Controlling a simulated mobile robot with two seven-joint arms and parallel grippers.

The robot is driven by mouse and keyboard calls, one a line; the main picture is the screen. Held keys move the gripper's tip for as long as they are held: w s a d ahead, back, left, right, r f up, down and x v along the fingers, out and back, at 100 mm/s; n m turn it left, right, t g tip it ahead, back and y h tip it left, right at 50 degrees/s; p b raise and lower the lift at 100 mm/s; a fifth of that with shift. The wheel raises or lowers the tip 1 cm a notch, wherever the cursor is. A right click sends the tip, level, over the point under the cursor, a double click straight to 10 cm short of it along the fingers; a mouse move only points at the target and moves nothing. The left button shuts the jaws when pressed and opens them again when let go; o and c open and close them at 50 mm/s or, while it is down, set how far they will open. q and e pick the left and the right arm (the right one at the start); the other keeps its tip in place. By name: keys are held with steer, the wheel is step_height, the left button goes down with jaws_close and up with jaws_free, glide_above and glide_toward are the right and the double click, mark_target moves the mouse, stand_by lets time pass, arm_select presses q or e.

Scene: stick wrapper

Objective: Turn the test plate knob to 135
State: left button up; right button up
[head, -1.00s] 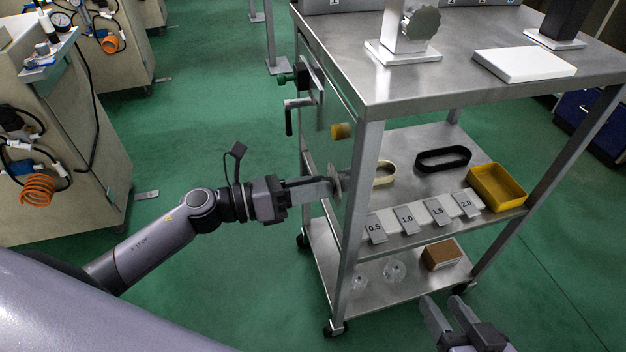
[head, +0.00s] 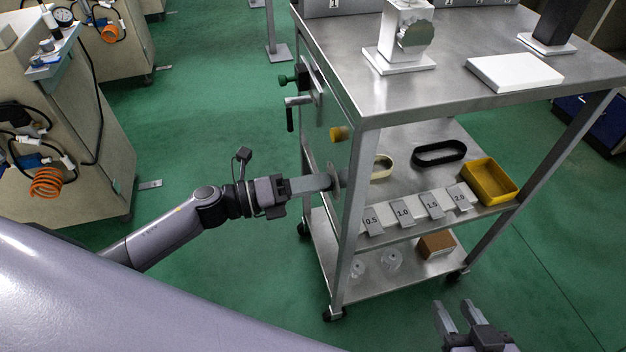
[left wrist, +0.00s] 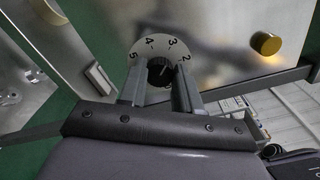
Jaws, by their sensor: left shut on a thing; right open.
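The knob is a round dial with a numbered white face (left wrist: 160,46) in the left wrist view; the digits 2, 3, 4 and 5 show around its rim. It sits on a metal side plate of the cart, and its disc edge (head: 338,177) shows in the head view. My left gripper (head: 330,181) is shut on the dark centre of the knob, which the fingers partly hide; its fingers also show in the left wrist view (left wrist: 158,80). I cannot read the exact setting. My right gripper (head: 462,315) is open and empty at the lower right.
A yellow knob (head: 340,133) and a crank handle (head: 291,112) stick out from the cart's side above my left gripper. The cart's front leg (head: 356,200) is close to that gripper. The middle shelf holds a yellow bin (head: 489,181) and numbered blocks (head: 402,212).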

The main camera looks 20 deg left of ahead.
stand_by(0.3)
arm_select(q)
steer(key=o, duration=1.1)
steer(key=shift+c, duration=0.2)
steer(key=shift+a, duration=0.1)
steer(key=v, duration=0.7)
arm_select(e)
steer(key=shift+s+d+f, duration=0.1)
steer(key=shift+d+f, duration=0.15)
steer(key=shift+f, duration=0.05)
